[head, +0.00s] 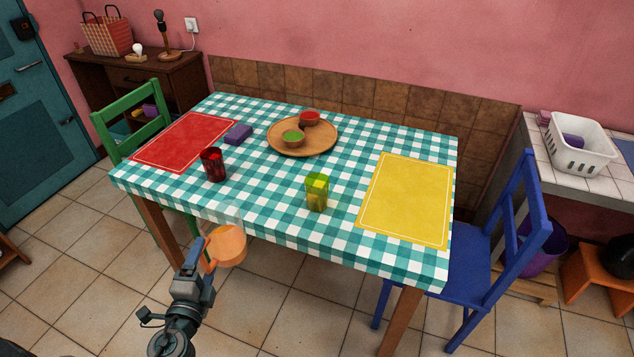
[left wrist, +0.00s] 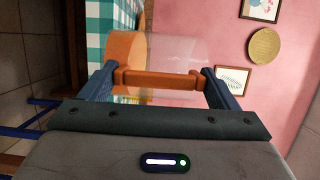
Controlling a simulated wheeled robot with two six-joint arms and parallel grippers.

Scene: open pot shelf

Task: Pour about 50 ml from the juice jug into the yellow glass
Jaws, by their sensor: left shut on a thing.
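The juice jug (head: 227,246) is clear with orange juice in its lower part and an orange handle. My left gripper (head: 206,254) is shut on that handle and holds the jug in front of the table's near edge, roughly upright. In the left wrist view, the handle (left wrist: 158,80) lies between the two fingers, with the jug (left wrist: 185,52) behind it. The yellow glass (head: 316,193) stands upright on the checked tablecloth, to the right of the jug and apart from it. My right gripper is not in view.
A dark red glass (head: 213,164) stands on the table (head: 270,215) left of the yellow glass. A round wooden tray (head: 325,144) holds a green bowl and a red bowl. A red mat (head: 185,140), a purple block (head: 238,134) and a yellow mat (head: 408,198) lie there too.

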